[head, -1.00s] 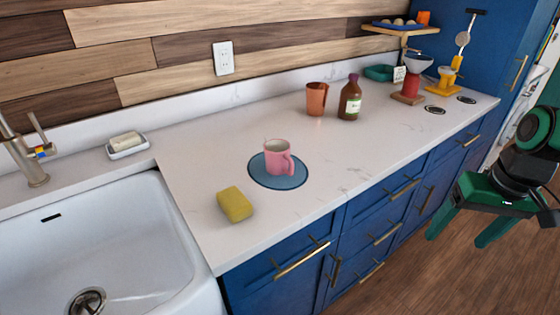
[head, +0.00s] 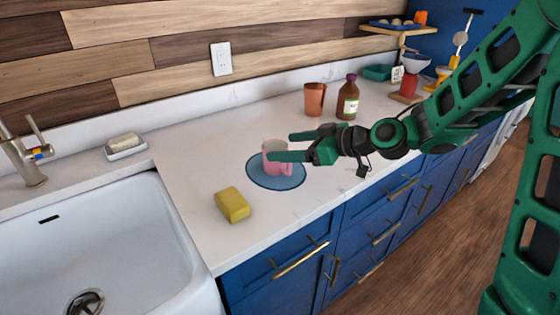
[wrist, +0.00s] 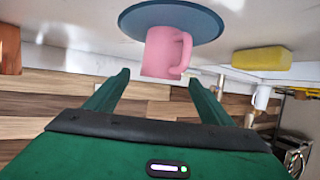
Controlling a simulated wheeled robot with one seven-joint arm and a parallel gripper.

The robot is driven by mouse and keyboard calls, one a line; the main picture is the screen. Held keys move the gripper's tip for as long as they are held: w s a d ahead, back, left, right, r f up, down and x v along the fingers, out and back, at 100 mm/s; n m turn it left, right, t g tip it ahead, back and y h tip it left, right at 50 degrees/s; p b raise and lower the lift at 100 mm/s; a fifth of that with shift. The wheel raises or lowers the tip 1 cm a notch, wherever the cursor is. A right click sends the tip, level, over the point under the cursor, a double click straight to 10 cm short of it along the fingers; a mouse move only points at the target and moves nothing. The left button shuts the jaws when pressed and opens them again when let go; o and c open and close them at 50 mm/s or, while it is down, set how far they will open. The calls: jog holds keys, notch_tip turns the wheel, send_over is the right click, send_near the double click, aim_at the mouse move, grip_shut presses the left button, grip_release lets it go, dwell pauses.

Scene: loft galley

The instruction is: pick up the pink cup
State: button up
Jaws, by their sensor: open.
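The pink cup (head: 273,158) stands upright on a round blue mat (head: 262,181) on the white counter. My gripper (head: 279,146) is open and comes in from the right, level with the cup; its fingers partly cover the cup in the head view. In the wrist view, the cup (wrist: 165,52) appears upside down ahead of the fingertips and roughly between them, with its handle toward the right finger. The gripper (wrist: 158,76) holds nothing, and I cannot tell whether a finger touches the cup.
A yellow sponge (head: 233,205) lies in front of the mat, beside the white sink (head: 130,225). An orange cup (head: 315,98) and a brown bottle (head: 347,98) stand behind my gripper. A soap dish (head: 125,149) is at the left. The counter behind the mat is clear.

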aim_at(266, 149)
jog(key=x, duration=0.8)
jog(key=shift+w+f, duration=0.1)
jog(key=shift+f, duration=0.1)
jog(key=c, duration=1.3)
